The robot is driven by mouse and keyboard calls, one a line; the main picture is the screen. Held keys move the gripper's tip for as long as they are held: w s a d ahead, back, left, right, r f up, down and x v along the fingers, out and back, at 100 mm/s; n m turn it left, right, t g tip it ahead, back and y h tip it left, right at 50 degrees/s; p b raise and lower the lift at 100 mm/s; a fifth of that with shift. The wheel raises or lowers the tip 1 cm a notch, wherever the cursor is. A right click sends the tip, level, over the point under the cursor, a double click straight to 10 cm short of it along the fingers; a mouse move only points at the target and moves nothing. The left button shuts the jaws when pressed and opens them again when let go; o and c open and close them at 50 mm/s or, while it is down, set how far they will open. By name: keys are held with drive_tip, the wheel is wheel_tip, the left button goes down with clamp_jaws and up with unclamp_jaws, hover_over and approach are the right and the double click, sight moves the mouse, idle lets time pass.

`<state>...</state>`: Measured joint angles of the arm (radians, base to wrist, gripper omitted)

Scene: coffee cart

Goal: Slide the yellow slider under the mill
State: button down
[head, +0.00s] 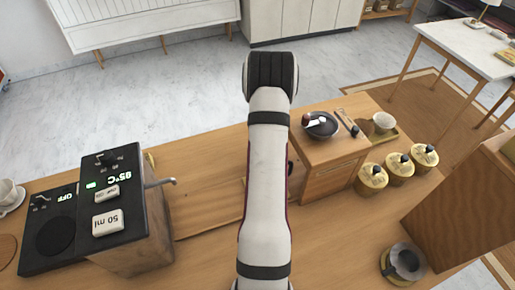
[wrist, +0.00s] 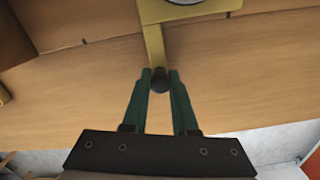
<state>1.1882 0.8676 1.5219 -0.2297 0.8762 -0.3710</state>
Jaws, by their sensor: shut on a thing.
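The yellow slider (wrist: 154,42) shows in the wrist view as a narrow bar that widens at the top edge of the picture. A dark round knob (wrist: 160,84) is at its near end. My gripper (wrist: 160,73) has its two green fingers shut on this knob, one on each side. Part of a pale round thing rests on the wide end of the slider, cut off by the frame. I cannot make out the mill for certain in either view. In the head view my arm hides the gripper and the slider.
A wooden drawer box (head: 323,165) carries a dark bowl (head: 322,125). Several yellow-lidded jars (head: 372,178) stand to its right. A black-topped machine (head: 125,215) with a spout stands at left. A large wooden block (head: 460,205) and a metal pot (head: 402,263) are at right.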

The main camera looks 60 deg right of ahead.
drive_tip(key=c, duration=0.7)
unclamp_jaws()
wheel_tip(320, 180, up, 16)
drive_tip(key=m, duration=0.4)
drive_tip(key=shift+f+m, duration=0.1)
drive_tip(key=shift+m, duration=0.9)
wheel_tip(320, 180, down, 16)
drive_tip(key=shift+r, duration=0.1)
